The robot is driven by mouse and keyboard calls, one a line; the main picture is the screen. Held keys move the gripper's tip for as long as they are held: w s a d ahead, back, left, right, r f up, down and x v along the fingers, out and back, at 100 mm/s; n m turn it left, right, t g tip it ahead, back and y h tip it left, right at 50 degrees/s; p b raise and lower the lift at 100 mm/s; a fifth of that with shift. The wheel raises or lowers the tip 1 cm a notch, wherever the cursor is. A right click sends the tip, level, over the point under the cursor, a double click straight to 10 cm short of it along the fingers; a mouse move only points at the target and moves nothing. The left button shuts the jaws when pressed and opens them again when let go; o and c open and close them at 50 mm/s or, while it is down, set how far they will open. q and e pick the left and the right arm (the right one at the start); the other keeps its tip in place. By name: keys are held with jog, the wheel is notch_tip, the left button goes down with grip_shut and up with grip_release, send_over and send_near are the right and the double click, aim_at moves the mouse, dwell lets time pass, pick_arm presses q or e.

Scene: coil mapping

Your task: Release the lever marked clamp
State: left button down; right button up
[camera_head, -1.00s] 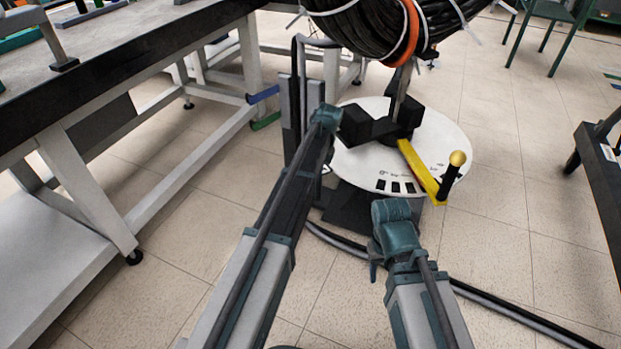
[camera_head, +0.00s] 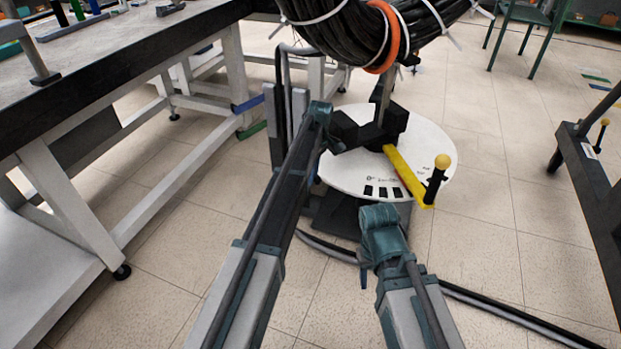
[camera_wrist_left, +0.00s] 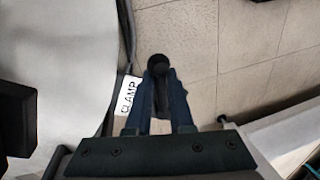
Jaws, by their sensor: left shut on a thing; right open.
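The lever marked clamp shows its dark round knob (camera_wrist_left: 158,61) in the left wrist view, beside a white label (camera_wrist_left: 127,96) reading CLAMP. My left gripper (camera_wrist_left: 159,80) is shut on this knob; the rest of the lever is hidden. In the head view my left wrist (camera_head: 321,113) is at the left edge of the white round plate (camera_head: 345,176), and its fingers are hidden there. My right wrist (camera_head: 382,234) is in front of the plate, apart from it. The right gripper is open, though its fingers are not clearly visible.
A yellow bar (camera_head: 408,176) with a black handle and yellow ball (camera_head: 443,161) lies across the plate. A black cable coil (camera_head: 350,30) hangs above. A workbench (camera_head: 120,65) stands left, a dark frame (camera_head: 590,165) right. Cables (camera_head: 480,303) cross the floor.

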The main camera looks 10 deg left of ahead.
pick_arm(q)
jog(key=shift+w+d+n, duration=0.1)
jog(key=shift+d+n, duration=0.35)
jog(key=shift+n, duration=0.05)
jog(key=shift+w, duration=0.1)
jog(key=c, duration=0.8)
grip_release()
jog(key=shift+w+d, duration=0.1)
jog(key=shift+a+r, duration=0.1)
jog(key=shift+a, duration=0.1)
notch_tip(320, 180, up, 13)
jog(key=w+p, duration=0.2)
jog(key=p, duration=1.1)
jog(key=shift+w+d+r+p, duration=0.2)
jog(key=shift+w+d+p, duration=0.1)
jog(key=shift+w, duration=0.05)
